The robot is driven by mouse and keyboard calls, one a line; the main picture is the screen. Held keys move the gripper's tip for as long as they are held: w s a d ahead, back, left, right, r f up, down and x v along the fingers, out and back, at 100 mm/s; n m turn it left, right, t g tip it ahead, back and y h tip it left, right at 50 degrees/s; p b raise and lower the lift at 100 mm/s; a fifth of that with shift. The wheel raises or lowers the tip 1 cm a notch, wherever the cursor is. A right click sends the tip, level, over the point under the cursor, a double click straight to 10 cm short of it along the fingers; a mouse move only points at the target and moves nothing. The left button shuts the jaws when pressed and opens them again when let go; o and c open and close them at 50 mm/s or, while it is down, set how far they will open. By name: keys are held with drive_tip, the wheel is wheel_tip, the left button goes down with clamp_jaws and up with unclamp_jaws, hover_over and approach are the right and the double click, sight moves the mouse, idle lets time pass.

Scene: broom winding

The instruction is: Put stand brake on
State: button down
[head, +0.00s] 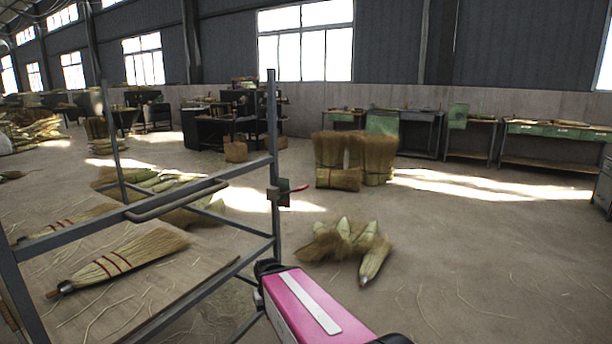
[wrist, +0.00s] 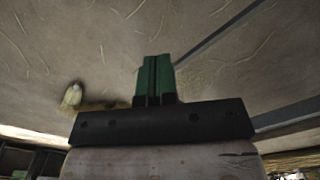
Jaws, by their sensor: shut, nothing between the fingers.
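The grey metal stand (head: 272,130) fills the left of the head view. On its right upright sits a small dark bracket with a red-tipped lever (head: 297,189), which I take for the brake; the lever points right and slightly up. My gripper (wrist: 157,60) shows in the wrist view with its green fingers together and nothing between them. It is over the straw-strewn floor. My pink arm is low in the head view, below the lever and apart from it; the fingers are not clear there. A grey bar (wrist: 222,32) runs diagonally right of the fingers in the wrist view.
A broom (head: 125,260) lies on the stand's lower board at left. Several straw bundles (head: 350,240) lie on the floor right of the stand. Taller bundles (head: 370,155) stand farther back, with green workbenches (head: 555,130) along the wall. The floor at right is mostly clear.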

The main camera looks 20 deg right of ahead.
drive_tip(key=shift+w+d, duration=0.15)
drive_tip(key=shift+w, duration=0.15)
drive_tip(key=shift+w, duration=0.1)
drive_tip(key=w+d+r+n, duration=0.2)
drive_tip(key=w+d+r, duration=0.3)
drive_tip(key=w+r, duration=0.45)
drive_tip(key=w+d+r+n, duration=0.1)
drive_tip(key=w+d+r, duration=0.3)
drive_tip(key=w+r, duration=0.55)
drive_tip(key=w+d+r+n, duration=0.1)
drive_tip(key=w+d+r, duration=0.3)
drive_tip(key=r, duration=0.5)
drive_tip(key=w+d+r+n, duration=0.2)
drive_tip(key=w+d+r, duration=0.3)
drive_tip(key=r, duration=0.4)
drive_tip(key=w+d+r+n+t, duration=0.1)
drive_tip(key=w+d+r, duration=0.4)
drive_tip(key=r, duration=0.4)
drive_tip(key=shift+w+d+r+n+y, duration=0.15)
drive_tip(key=shift+w+r+n+y, duration=0.15)
drive_tip(key=shift+r+y, duration=0.1)
drive_tip(key=shift+f, duration=0.1)
